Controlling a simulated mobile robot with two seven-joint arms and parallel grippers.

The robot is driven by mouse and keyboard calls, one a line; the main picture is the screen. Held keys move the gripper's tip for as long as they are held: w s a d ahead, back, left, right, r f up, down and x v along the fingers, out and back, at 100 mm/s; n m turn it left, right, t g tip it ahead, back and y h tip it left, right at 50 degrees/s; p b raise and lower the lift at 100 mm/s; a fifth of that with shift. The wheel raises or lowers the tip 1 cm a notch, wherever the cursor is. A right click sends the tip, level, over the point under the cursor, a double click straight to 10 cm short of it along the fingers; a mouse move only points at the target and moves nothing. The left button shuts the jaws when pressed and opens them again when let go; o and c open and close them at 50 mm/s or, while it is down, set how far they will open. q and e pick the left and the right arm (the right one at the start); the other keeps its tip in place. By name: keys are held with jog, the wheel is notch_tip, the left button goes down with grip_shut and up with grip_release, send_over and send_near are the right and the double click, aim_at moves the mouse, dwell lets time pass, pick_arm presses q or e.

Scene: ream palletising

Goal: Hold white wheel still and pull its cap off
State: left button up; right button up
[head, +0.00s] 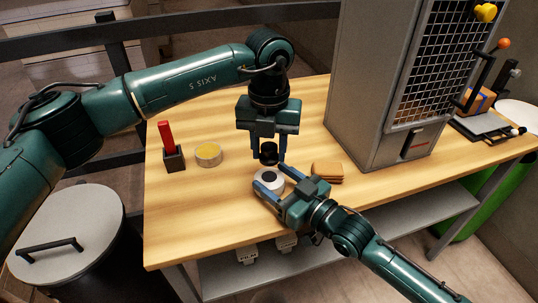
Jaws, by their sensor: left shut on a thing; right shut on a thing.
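The white wheel (272,187) lies on the wooden table near its front, with a dark centre showing on top. My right gripper (270,178) is shut on the wheel, its blue fingers on either side of it. My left gripper (268,157) points down from above and is shut on a black round cap (268,150). The cap is above the wheel and appears apart from it; the exact gap is hard to judge.
A tape roll (208,155) and a red-handled tool in a dark block (173,158) stand left. Brown stacked pieces (327,171) lie just right of the wheel. A tall grey cabinet (365,90) stands behind right. A lidded bin (70,235) is at the table's left.

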jog(key=o, duration=1.5)
